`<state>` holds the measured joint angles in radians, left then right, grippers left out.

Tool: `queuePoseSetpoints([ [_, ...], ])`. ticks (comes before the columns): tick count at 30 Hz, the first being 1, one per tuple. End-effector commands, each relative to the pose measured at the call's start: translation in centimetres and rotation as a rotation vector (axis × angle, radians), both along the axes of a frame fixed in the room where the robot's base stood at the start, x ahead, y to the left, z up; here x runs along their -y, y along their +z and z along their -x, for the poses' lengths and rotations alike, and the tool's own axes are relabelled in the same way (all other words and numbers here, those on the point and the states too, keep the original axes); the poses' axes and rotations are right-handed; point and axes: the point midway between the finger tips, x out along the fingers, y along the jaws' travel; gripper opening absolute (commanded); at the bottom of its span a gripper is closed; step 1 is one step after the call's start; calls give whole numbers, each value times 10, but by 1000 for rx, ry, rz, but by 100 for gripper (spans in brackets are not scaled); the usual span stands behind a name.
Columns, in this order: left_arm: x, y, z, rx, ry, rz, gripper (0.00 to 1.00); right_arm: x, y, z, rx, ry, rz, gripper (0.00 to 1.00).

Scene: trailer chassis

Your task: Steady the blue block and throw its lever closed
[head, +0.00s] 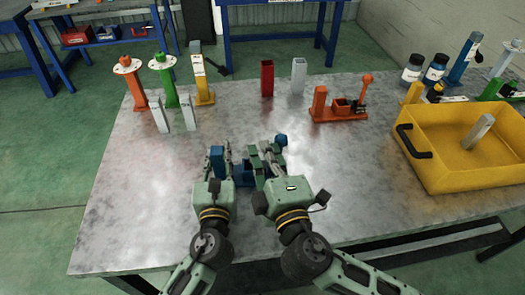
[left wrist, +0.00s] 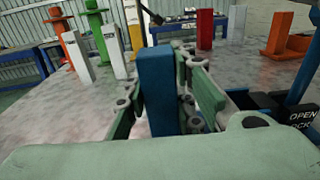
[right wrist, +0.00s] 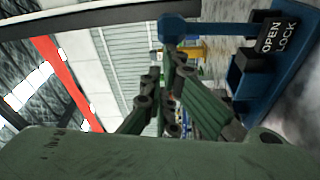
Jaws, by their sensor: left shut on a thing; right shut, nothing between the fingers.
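The blue block (head: 243,174) stands near the table's front, between my grippers and partly hidden by them. My left gripper (head: 222,156) is shut on its upright blue post (left wrist: 155,88); the post also shows in the head view (head: 217,160). The block's lever stands up from the base, its knob (head: 281,140) at the top. In the right wrist view the lever (right wrist: 205,30) shows with a black "OPEN LOCK" label (right wrist: 277,38) at its foot. My right gripper (right wrist: 172,62) is shut and empty, its fingertips close beside the knob; I cannot tell whether they touch.
An orange block (head: 340,108) with a lever stands behind to the right. A yellow tray (head: 465,165) holding a grey post is at right. Red (head: 267,78) and white (head: 298,75) posts stand at the back; several coloured stands are at back left. The left front table is clear.

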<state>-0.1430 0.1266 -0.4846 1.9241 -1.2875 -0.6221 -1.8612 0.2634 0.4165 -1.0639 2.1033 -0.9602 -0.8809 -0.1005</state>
Motion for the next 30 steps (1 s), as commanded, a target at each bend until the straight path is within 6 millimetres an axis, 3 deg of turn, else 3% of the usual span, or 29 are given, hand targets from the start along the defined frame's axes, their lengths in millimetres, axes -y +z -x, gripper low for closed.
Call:
queuePoseSetpoints([
  [14, -1, 0, 0, 0, 2, 0, 0, 19, 2, -2, -15, -8, -134, 0],
  [30, -1, 0, 0, 0, 3, -1, 0, 77, -5, -8, -60, -11, -593, 0],
])
